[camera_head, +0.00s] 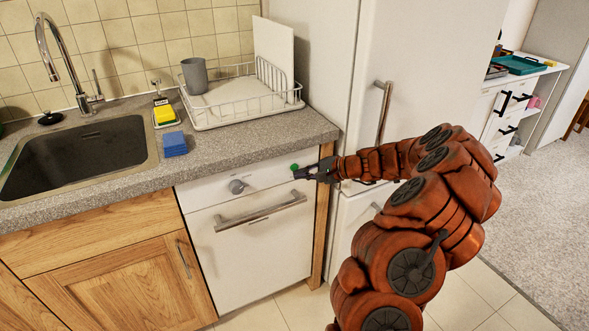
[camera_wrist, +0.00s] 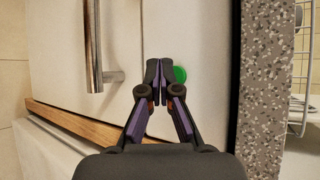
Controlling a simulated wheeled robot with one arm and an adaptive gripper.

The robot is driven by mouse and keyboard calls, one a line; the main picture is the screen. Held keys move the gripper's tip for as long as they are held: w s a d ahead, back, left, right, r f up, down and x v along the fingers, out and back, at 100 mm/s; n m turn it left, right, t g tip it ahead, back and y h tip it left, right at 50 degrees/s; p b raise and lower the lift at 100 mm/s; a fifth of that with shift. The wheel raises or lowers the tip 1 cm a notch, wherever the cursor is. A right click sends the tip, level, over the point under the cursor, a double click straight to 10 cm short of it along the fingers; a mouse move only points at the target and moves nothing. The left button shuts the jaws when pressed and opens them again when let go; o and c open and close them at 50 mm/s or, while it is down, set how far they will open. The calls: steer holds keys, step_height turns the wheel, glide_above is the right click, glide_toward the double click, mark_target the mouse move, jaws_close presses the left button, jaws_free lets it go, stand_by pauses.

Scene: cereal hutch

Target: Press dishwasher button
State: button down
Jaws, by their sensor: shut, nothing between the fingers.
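The dishwasher (camera_head: 255,262) is a white front under the grey counter, with a bar handle (camera_head: 260,212) and a round knob (camera_head: 237,186). A small green button (camera_head: 294,167) sits at the right end of its top panel. My gripper (camera_head: 299,174) is shut and empty, with its tips at the panel right by the button. In the wrist view my gripper (camera_wrist: 158,64) points at the white panel, and the green button (camera_wrist: 180,74) shows just right of the fingertips, partly hidden by them. I cannot tell whether the tips touch the panel.
The counter edge (camera_wrist: 256,100) runs close beside my gripper. A wooden post (camera_head: 322,220) and a white fridge (camera_head: 400,90) with a handle stand right of the dishwasher. A dish rack (camera_head: 240,105), blue sponge (camera_head: 174,143) and sink (camera_head: 80,155) are above.

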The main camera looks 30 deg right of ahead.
steer(key=shift+w, duration=0.2)
steer(key=shift+w, duration=0.25)
steer(key=shift+w, duration=0.35)
stand_by(0.9)
steer(key=shift+s, duration=0.8)
steer(key=s+b, duration=0.1)
steer(key=s, duration=0.4)
steer(key=shift+a, duration=0.2)
stand_by(0.4)
stand_by(0.9)
